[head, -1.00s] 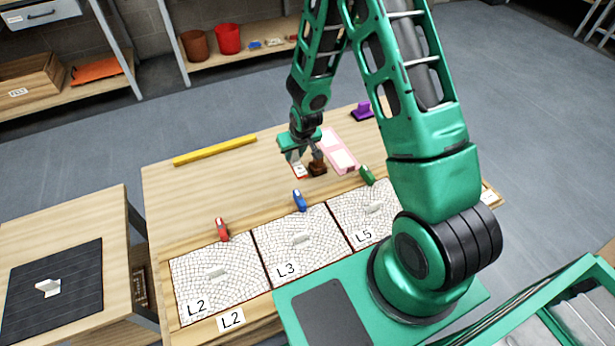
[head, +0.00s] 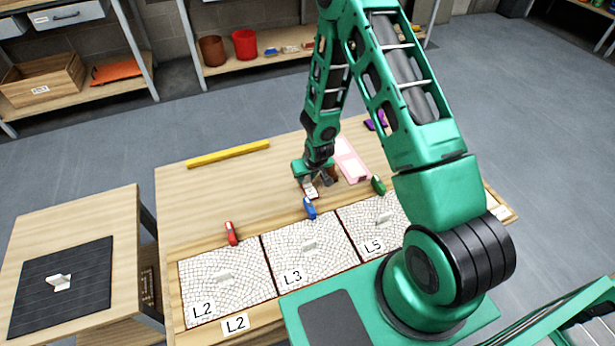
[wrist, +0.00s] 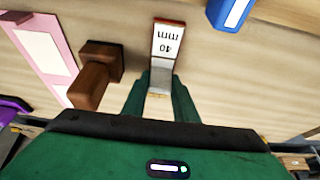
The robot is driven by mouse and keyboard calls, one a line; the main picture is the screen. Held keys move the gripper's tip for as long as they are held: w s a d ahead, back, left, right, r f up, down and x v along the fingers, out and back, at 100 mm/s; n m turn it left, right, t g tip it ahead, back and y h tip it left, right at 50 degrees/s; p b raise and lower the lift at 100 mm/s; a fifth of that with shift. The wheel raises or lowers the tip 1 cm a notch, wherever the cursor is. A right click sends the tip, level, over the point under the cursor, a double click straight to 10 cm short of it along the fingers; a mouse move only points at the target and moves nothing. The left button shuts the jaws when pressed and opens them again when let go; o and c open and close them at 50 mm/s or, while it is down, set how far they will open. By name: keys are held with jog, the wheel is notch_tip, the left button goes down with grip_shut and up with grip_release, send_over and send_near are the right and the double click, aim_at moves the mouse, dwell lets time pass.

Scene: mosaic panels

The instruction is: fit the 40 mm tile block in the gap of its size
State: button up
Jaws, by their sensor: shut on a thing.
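My gripper (wrist: 160,88) is shut on the 40 mm tile block (wrist: 167,42), a small white-faced block with red-brown edges whose "40 mm" label reads upside down in the wrist view. In the head view my gripper (head: 318,182) holds the block (head: 311,191) just behind the blue tool. Three mosaic panels lie along the table front: L2 (head: 228,295), L3 (head: 320,262) and L5 (head: 365,215). Each has a small pale shape near its middle; I cannot tell the gap sizes. My arm partly hides L5.
A blue tool (head: 310,208), a red one (head: 231,233) and a green one (head: 378,185) stand behind the panels. A brown handled block (wrist: 95,75) and a pink board (head: 350,160) lie beside my gripper. A yellow bar (head: 228,154) lies at the back left.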

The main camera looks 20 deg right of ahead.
jog(key=shift+f, duration=0.1)
jog(key=o, duration=1.1)
jog(key=v, duration=1.2)
